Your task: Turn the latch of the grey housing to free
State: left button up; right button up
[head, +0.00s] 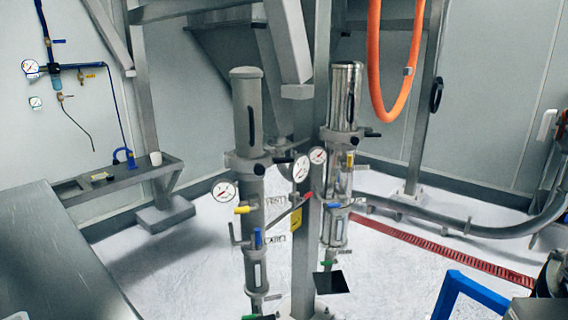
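The grey housing (248,112) is a tall upright grey cylinder left of the middle, standing on a column of pipe sections. A collar (247,163) sits at its lower end. A short handle with a black end (283,160) sticks out to the right of this collar; I cannot tell for sure if it is the latch, or which position it is in. A shiny metal housing (345,97) stands to the right, with a similar black-ended handle (372,134). Neither of my grippers can be made out in the head view.
Pressure gauges (223,191) and coloured valve levers (243,210) stick out around the columns. A metal table (60,262) fills the lower left. An orange hose (384,98) hangs at the upper right. A blue frame (467,293) stands at the lower right. White floor lies between.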

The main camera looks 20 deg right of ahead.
aim_at(282, 159)
jog(key=i+j, duration=0.25)
jog(key=j, duration=0.15)
jog(key=i+j+z, duration=0.1)
jog(key=i+j, duration=0.2)
jog(key=i+j+z, duration=0.1)
jog(key=i+j, duration=0.15)
jog(key=j, duration=0.25)
